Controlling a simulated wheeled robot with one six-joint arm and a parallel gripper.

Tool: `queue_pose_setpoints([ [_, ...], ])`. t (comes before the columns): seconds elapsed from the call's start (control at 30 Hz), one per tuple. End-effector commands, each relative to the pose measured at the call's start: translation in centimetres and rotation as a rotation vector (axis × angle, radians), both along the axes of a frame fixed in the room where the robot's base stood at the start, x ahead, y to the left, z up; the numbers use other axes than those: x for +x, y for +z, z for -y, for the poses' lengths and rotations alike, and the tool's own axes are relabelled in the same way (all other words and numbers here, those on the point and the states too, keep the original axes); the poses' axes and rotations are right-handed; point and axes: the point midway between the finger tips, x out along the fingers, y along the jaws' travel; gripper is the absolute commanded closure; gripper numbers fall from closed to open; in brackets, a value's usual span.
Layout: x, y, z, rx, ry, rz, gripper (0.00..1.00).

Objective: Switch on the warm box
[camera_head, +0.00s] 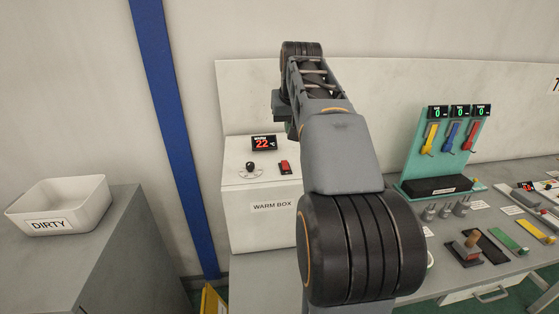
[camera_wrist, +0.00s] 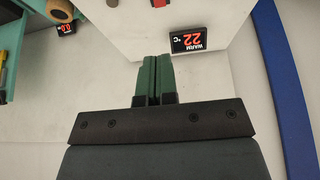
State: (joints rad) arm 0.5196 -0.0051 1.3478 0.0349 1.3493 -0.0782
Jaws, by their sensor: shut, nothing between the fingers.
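The white warm box (camera_head: 240,205) stands left of centre in the head view, labelled WARM BOX. Its small black display (camera_head: 264,143) reads 22 °C in red. The display also shows in the wrist view (camera_wrist: 188,40), turned upside down. A red switch (camera_head: 285,167) and a black knob (camera_head: 250,168) sit on its sloping upper face. In the wrist view, the red switch (camera_wrist: 158,3) is cut by the top edge. My gripper (camera_wrist: 152,57) has green fingers pressed together, empty, beside the display. In the head view, my arm hides most of the gripper and the box's right side.
A white bin (camera_head: 58,205) marked DIRTY stands on a grey cabinet at left. A blue post (camera_head: 166,110) rises left of the box. Right of my arm, a green rack (camera_head: 412,160) holds coloured tools, with blocks and instruments on the bench (camera_head: 450,282).

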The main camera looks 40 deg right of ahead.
Motion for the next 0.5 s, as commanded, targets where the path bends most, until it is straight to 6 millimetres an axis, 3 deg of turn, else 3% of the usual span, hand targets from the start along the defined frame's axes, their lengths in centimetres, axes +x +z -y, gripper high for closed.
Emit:
queue_pose_setpoints([
  [0.5,-0.04,-0.43,0.65,-0.004,-0.011,0.008,1.00],
])
